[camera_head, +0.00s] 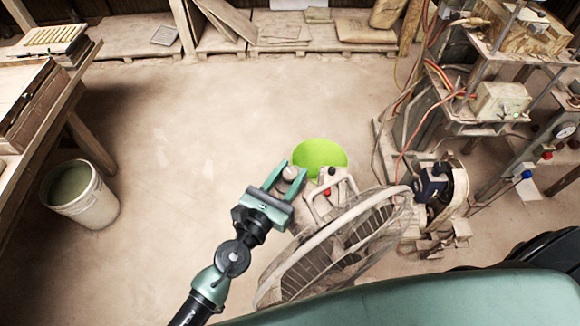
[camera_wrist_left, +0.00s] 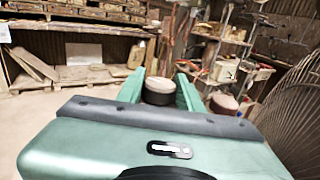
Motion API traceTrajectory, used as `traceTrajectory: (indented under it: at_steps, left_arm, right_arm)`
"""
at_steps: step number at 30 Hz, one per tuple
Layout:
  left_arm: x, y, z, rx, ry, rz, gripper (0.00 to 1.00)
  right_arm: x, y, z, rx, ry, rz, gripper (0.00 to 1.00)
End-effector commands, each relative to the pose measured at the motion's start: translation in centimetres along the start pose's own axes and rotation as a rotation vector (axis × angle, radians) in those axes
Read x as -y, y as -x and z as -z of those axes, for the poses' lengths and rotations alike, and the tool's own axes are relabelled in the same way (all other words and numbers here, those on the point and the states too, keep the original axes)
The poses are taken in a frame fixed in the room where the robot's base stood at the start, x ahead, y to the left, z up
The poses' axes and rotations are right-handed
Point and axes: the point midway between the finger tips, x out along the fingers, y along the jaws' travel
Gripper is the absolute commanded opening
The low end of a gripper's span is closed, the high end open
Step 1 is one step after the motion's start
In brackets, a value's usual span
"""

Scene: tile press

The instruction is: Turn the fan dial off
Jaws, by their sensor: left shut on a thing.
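My left gripper (camera_head: 283,177) reaches in from the lower left beside the fan (camera_head: 345,245). Its two green fingers stand on either side of the round, pale-topped fan dial (camera_head: 290,173) and are shut on it. In the left wrist view, the dial (camera_wrist_left: 159,90) sits between the fingertips of the gripper (camera_wrist_left: 160,95). The fan is a dusty metal cage tilted in the lower middle of the head view, with its control box partly hidden by my gripper. My right gripper is not in view.
A bright green disc (camera_head: 320,155) lies behind the dial. A white bucket (camera_head: 82,195) stands at left by a wooden table (camera_head: 60,125). Machinery with hoses (camera_head: 500,100) fills the right. Boards (camera_head: 225,30) lean at the back. The floor between is open.

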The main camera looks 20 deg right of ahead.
Motion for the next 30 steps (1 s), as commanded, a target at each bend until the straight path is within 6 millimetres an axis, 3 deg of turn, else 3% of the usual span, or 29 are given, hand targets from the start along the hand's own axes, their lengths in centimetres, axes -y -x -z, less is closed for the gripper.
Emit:
traceTrajectory:
  at_steps: [14, 15, 17, 26, 30]
  left_arm:
    - [0.0, -0.1, 0.0, 0.002, 0.001, -0.015, 0.0]
    - [0.0, -0.1, 0.0, 0.002, 0.001, -0.015, 0.44]
    - [0.0, -0.1, 0.0, 0.002, 0.001, -0.015, 0.58]
    - [0.0, 0.0, 0.0, 0.001, 0.001, -0.015, 0.58]
    - [-0.1, 1.2, 0.2, -0.001, 0.0, -0.015, 0.58]
  right_arm:
    - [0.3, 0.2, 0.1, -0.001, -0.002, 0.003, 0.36]
    - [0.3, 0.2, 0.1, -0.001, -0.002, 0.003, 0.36]
    - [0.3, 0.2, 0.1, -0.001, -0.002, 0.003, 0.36]
    - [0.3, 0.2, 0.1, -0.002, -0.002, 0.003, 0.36]
    - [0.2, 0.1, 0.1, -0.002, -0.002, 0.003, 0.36]
